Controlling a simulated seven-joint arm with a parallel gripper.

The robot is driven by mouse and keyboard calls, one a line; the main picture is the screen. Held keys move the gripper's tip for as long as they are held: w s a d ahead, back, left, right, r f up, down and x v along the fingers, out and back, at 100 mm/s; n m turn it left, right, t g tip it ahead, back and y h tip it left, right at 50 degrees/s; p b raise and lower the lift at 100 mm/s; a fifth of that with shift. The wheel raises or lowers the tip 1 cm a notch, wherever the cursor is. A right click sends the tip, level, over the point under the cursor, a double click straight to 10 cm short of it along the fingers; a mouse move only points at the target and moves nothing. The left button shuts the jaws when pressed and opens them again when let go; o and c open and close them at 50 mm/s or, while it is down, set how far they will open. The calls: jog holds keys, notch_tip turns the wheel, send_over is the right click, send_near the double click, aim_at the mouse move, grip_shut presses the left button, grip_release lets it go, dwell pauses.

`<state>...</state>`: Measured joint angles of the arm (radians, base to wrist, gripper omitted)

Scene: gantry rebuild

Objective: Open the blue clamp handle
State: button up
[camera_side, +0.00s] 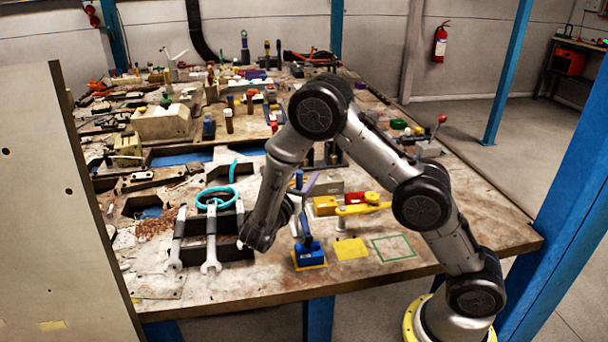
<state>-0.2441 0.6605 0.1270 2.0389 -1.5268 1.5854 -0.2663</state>
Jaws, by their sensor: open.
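The blue clamp (309,256) stands on a yellow-edged spot near the front edge of the workbench. The exact handle position is hard to tell at this size. My gripper (243,243) is at the low end of my arm, left of the clamp and apart from it in the picture. It is open, and I see nothing held in it. The fingers are small and partly hidden by the wrist.
Wrenches (210,240) in a black rack and a teal ring (216,198) are left of my gripper. A yellow clamp handle (362,208) is right of the blue clamp. A yellow patch (351,249) and green outlined square (393,248) lie clear. Clutter covers the back.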

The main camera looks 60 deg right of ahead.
jog(key=shift+w+d, duration=0.1)
jog(key=shift+d, duration=0.45)
grip_shut()
dwell(1.1)
